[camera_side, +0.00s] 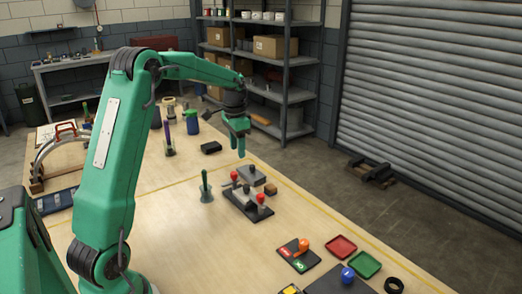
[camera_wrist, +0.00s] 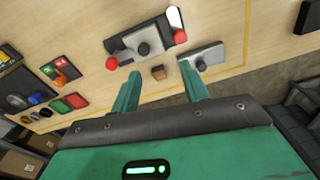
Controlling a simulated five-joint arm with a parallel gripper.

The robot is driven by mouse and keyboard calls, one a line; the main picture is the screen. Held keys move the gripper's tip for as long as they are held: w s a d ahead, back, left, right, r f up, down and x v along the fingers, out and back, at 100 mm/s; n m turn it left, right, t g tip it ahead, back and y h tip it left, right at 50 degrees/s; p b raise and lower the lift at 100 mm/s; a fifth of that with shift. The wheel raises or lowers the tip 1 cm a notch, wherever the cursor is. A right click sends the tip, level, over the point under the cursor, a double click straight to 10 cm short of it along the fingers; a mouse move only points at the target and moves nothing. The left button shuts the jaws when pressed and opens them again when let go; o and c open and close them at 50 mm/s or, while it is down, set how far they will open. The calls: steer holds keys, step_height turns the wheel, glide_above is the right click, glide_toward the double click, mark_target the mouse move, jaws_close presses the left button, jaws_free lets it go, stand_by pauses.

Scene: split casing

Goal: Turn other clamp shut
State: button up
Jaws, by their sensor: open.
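A grey casing (camera_wrist: 146,49) with a dark round knob sits on a dark base plate (camera_side: 250,208). Two red-knobbed clamps stand at its ends, one (camera_side: 234,176) at the far end and one (camera_side: 261,199) at the near end. In the wrist view one red knob (camera_wrist: 112,63) is at the left and the other (camera_wrist: 180,37) at the right, beside a pale bar. I cannot tell which clamp is shut. My gripper (camera_side: 237,150) is open and empty, pointing down above the table beyond the casing. Its two fingers (camera_wrist: 159,70) are spread apart in the wrist view.
A second grey plate with a knob (camera_wrist: 203,58) and a small wooden block (camera_wrist: 158,72) lie beside the base. A green-handled tool (camera_side: 206,188) stands left of it. A switch panel (camera_side: 298,254) and red (camera_side: 341,246) and green (camera_side: 365,264) trays are nearer.

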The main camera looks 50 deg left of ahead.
glide_above(234, 173)
steer(key=shift+g, duration=0.3)
step_height(234, 173, down, 4)
steer(key=shift+a, duration=0.15)
steer(key=shift+f, duration=0.15)
steer(key=shift+f, duration=3.75)
jaws_close()
steer(key=c, duration=1)
jaws_free()
